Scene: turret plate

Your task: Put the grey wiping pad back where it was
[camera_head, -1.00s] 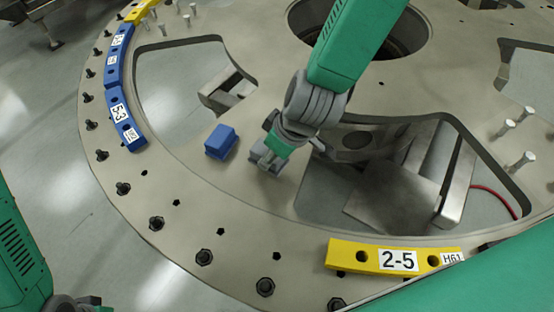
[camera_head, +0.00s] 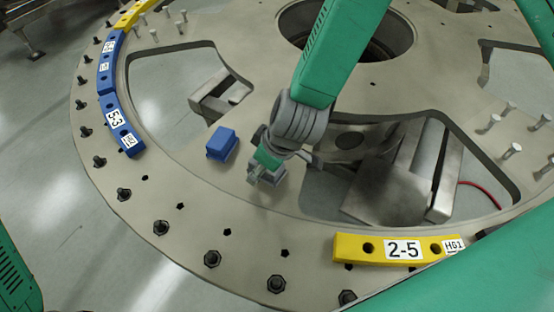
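The grey wiping pad (camera_head: 279,176) is a small grey block at the plate's surface, right of the blue block (camera_head: 221,144). It is partly hidden by my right gripper (camera_head: 262,172), which points down on it. The fingertips are at the pad, but they are too small to show whether they grip it or stand open around it. I cannot tell if the pad rests on the plate or is just above it. My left arm shows only as a green part at the left edge; its gripper is out of view.
The round metal turret plate (camera_head: 190,190) has large cut-outs and black bolts along its rim. Blue segments (camera_head: 118,125) lie at the left rim, and the yellow segment 2-5 (camera_head: 350,247) lies at the front right. Several upright pins (camera_head: 510,151) stand at the right.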

